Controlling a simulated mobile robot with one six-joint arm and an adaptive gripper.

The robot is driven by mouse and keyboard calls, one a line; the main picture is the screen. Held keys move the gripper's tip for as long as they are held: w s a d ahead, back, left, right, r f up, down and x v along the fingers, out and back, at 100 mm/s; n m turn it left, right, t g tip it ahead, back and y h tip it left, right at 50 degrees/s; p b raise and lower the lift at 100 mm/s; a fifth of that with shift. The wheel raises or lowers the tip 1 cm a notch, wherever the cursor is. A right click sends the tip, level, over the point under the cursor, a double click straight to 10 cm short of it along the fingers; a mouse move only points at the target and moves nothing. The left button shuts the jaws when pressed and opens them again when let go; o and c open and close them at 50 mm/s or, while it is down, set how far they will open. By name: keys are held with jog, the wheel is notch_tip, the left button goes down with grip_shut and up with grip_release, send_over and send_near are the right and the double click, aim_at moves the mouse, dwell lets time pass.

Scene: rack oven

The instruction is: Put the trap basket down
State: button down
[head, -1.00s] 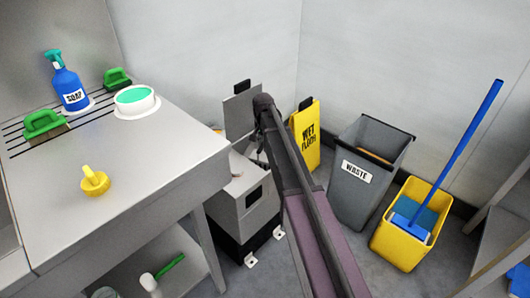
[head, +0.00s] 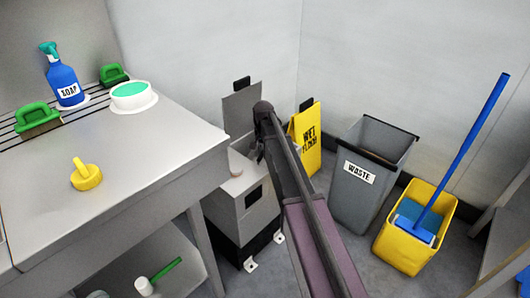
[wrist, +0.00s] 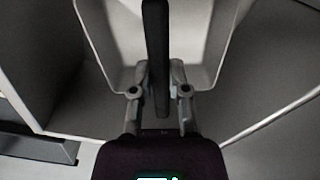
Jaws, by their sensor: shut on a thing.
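The trap basket (wrist: 114,80) is a pale, open-topped tub in the wrist view, with a dark upright handle (wrist: 156,40) across its middle. My gripper (wrist: 161,74) is shut on this handle. The basket appears within the walls of a larger grey box; I cannot tell whether it touches the bottom. In the head view the grey trap box (head: 251,217) stands on the floor beside the counter, its lid (head: 241,112) raised. My arm hides my gripper and the basket there.
A steel counter (head: 150,150) with a blue soap bottle (head: 65,82), green brushes and a yellow-handled item (head: 86,176) stands left. A yellow wet floor sign (head: 308,138), grey waste bin (head: 360,205) and yellow mop bucket (head: 405,248) stand right of the box.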

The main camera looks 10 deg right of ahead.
jog(key=shift+f, duration=0.15)
jog(key=c, duration=0.6)
grip_release()
jog(key=shift+r, duration=0.25)
notch_tip(320, 180, up, 12)
jog(key=p, duration=1.2)
jog(key=shift+s+f, duration=0.1)
jog(key=shift+s, duration=0.05)
jog(key=s+n, duration=0.2)
jog(key=s, duration=0.7)
jog(key=s+n, duration=0.2)
jog(key=s, duration=0.8)
jog(key=s+n, duration=0.2)
jog(key=s, duration=0.8)
jog(key=shift+s+d, duration=0.1)
jog(key=shift+d, duration=0.25)
